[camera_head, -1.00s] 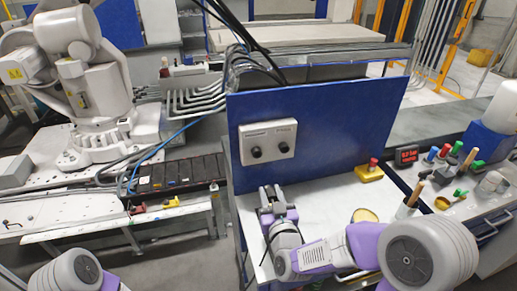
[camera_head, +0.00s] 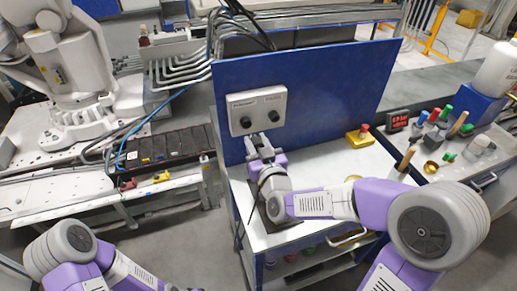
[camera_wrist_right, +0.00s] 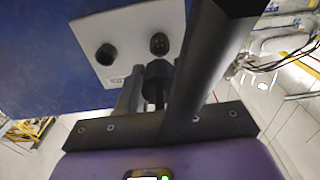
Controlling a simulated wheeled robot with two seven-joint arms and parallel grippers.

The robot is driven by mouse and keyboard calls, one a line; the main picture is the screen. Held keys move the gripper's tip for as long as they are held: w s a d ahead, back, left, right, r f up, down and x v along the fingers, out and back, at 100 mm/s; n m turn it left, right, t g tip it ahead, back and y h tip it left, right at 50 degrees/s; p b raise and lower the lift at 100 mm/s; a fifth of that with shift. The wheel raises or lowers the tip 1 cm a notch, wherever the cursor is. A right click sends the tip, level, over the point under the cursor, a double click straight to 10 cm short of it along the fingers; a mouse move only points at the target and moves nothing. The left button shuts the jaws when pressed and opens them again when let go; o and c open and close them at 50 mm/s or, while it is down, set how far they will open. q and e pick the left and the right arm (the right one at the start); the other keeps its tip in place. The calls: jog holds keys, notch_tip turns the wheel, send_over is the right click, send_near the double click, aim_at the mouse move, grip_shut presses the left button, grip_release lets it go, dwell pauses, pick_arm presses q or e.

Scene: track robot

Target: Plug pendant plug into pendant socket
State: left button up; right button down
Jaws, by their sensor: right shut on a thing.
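A white plate (camera_head: 257,107) with two round dark sockets is fixed to the blue panel; its labels are too small to read. The sockets are the left one (camera_head: 245,122) and the right one (camera_head: 274,116). My right gripper (camera_head: 262,150) is just below the plate. In the right wrist view it is shut on a black plug (camera_wrist_right: 156,80). The plug's end is close to a socket with small gold contacts (camera_wrist_right: 158,44); a gap seems to remain between them. The other socket (camera_wrist_right: 106,54) is at the left there. My left gripper is out of view; only its arm shows.
The blue panel (camera_head: 335,95) stands upright behind the white worktop (camera_head: 325,170). A yellow box with a red button (camera_head: 360,137) is to the right. Farther right are several coloured handles and a red display (camera_head: 397,121). A black cable track (camera_head: 165,150) lies at the left.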

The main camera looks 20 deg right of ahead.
jog(key=shift+w+a+b, duration=0.1)
jog(key=shift+w+b, duration=0.2)
jog(key=shift+w, duration=1.7)
jog(key=shift+b, duration=0.85)
jog(key=shift+w, duration=1.4)
jog(key=c, duration=0.7)
grip_release()
jog(key=shift+s, duration=3.8)
